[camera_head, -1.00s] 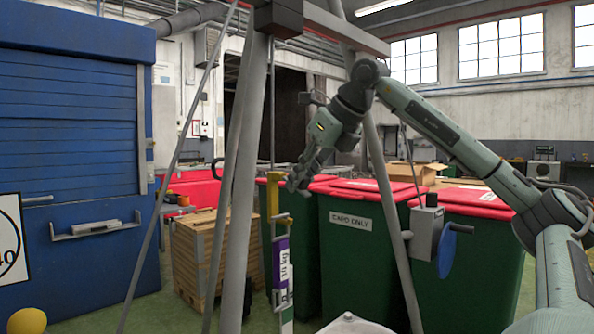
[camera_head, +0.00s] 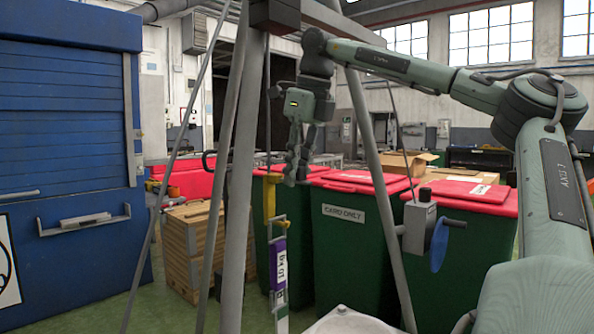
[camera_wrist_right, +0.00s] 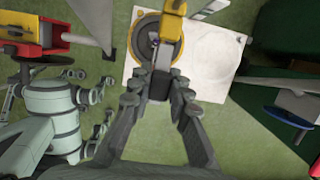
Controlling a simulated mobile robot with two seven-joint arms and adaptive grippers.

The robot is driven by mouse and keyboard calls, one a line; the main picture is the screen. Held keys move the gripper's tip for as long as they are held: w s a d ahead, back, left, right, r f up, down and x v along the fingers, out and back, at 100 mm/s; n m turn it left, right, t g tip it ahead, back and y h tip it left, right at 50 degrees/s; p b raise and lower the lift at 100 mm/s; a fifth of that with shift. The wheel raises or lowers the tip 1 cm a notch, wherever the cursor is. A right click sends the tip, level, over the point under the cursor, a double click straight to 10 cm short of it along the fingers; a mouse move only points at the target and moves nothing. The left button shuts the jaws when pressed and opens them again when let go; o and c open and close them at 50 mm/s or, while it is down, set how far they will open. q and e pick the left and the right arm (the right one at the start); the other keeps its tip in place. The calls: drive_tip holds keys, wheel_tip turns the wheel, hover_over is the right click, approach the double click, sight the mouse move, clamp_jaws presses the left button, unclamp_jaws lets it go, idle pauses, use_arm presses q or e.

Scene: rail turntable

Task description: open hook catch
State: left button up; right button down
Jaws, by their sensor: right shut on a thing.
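A yellow hook (camera_head: 269,198) hangs beside the grey frame, above a scale strip with a purple label (camera_head: 279,262). The right wrist view shows the yellow hook (camera_wrist_right: 172,22) from above. My right gripper (camera_head: 291,180) points down just right of the hook's upper part. In the right wrist view its fingers (camera_wrist_right: 159,88) are closed around a small grey piece next to the hook, seemingly the hook catch (camera_wrist_right: 160,80). My left gripper is not in view.
Grey frame legs (camera_head: 240,190) stand close to the hook on the left. A winch box with a blue wheel (camera_head: 439,244) is fixed to the right leg. Green bins with red lids (camera_head: 357,240) stand behind, and a wooden crate (camera_head: 190,250) stands at the left.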

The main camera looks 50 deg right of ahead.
drive_tip(key=shift+f, duration=0.1)
drive_tip(key=c, duration=1.4)
unclamp_jaws()
drive_tip(key=v, duration=1.2)
drive_tip(key=shift+s, duration=0.15)
